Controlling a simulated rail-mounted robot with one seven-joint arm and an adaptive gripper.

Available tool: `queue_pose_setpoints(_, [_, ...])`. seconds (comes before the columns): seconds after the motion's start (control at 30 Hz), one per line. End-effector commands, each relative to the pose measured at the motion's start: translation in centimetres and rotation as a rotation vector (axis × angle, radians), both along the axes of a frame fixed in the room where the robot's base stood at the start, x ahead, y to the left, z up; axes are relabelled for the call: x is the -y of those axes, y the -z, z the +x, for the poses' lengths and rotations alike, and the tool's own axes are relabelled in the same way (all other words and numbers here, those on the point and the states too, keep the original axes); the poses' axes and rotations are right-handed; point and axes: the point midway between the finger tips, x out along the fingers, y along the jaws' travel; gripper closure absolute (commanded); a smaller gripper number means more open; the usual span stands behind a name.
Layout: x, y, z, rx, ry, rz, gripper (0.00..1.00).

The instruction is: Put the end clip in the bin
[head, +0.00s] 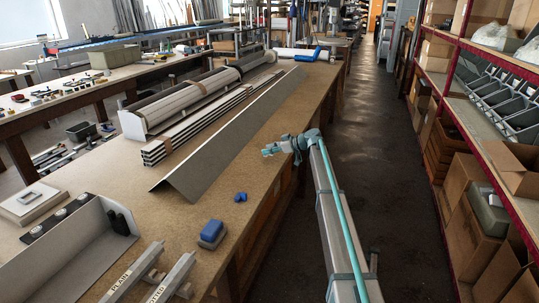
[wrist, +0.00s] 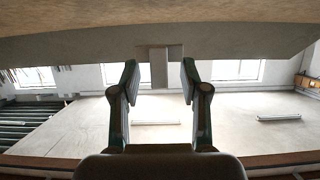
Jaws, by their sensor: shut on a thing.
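My gripper (head: 268,150) reaches out over the aisle-side edge of the bench, beside a long grey metal angle. In the wrist view my gripper (wrist: 160,77) is shut on a small pale grey piece (wrist: 165,66) between its two dark green fingers. The piece looks like the end clip, but its exact shape is unclear. It cannot be made out in the head view. Which container is the task's bin I cannot tell. A pale open tray (head: 70,262) with black pieces stands at the bench's front left, and grey bins (head: 490,88) sit on the right shelf.
The long metal angle (head: 225,135) and stacked shutter profiles (head: 195,125) lie along the bench (head: 130,205). A small blue piece (head: 240,197) and a blue-topped block (head: 211,233) lie near its edge. Labelled bars (head: 135,275) are at the front. The aisle (head: 365,130) is clear.

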Motion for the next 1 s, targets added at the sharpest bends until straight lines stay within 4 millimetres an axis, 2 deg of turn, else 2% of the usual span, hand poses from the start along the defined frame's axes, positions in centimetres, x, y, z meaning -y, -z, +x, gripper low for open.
queue_pose_setpoints(0.13, [0.1, 1.1, 1.0, -0.002, 0.0, 0.0, 0.69])
queue_pose_setpoints(0.3, [0.0, 3.3, 0.7, -0.002, -0.001, 0.0, 0.69])
queue_pose_setpoints(0.73, [0.0, 3.9, 0.7, 0.0, 0.0, 0.0, 0.69])
queue_pose_setpoints(0.77, [0.1, 3.7, 0.7, 0.0, 0.0, 0.0, 0.5])
queue_pose_setpoints(0.87, [0.0, 3.7, 0.7, 0.0, 0.0, 0.0, 0.34])
queue_pose_setpoints(0.9, [0.0, 3.7, 0.7, 0.0, 0.0, 0.0, 0.3])
queue_pose_setpoints(1.0, [0.0, 3.7, 0.7, 0.0, 0.0, 0.0, 0.3])
